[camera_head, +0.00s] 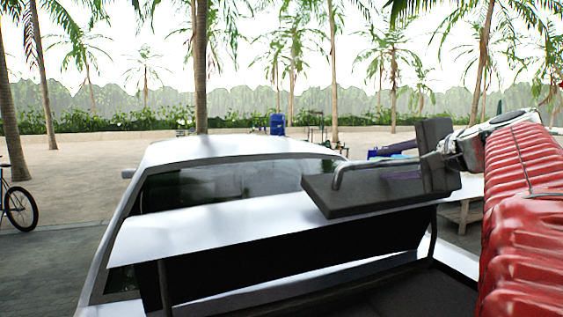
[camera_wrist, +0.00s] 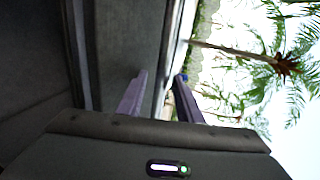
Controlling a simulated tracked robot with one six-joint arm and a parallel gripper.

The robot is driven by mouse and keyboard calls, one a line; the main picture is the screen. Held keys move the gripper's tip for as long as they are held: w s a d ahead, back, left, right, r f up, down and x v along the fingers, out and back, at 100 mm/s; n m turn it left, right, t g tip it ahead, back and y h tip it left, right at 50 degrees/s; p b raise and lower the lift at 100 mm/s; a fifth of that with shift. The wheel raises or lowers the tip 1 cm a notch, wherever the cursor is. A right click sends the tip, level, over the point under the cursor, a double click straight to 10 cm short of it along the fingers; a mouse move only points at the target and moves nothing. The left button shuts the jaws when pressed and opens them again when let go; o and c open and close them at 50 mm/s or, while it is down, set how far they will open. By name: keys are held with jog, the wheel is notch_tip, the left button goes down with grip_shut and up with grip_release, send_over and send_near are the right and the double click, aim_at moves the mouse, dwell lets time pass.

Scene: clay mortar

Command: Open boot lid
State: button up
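The white car (camera_head: 240,147) has its boot lid (camera_head: 215,232) raised, with a dark gap and the boot's dark inside (camera_head: 400,297) below it. Thin dark struts stand under the lid at both sides. My gripper's dark body overlaps the right end of the lid in the head view, and its fingertips are not clear there. In the wrist view, my gripper (camera_wrist: 160,88) has two purple fingers standing apart. A grey panel with a pale edge (camera_wrist: 173,50) runs up between and beyond them; I cannot tell whether either finger touches it.
A bicycle (camera_head: 18,207) stands at the far left. Palm trunks (camera_head: 200,70) and a low wall lie behind the car, with a blue object (camera_head: 277,124) near the wall. A wooden bench-like thing (camera_head: 462,213) is partly visible at right.

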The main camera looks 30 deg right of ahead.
jog(key=shift+w, duration=0.2)
jog(key=shift+c, duration=0.5)
jog(key=shift+f, duration=0.1)
grip_shut()
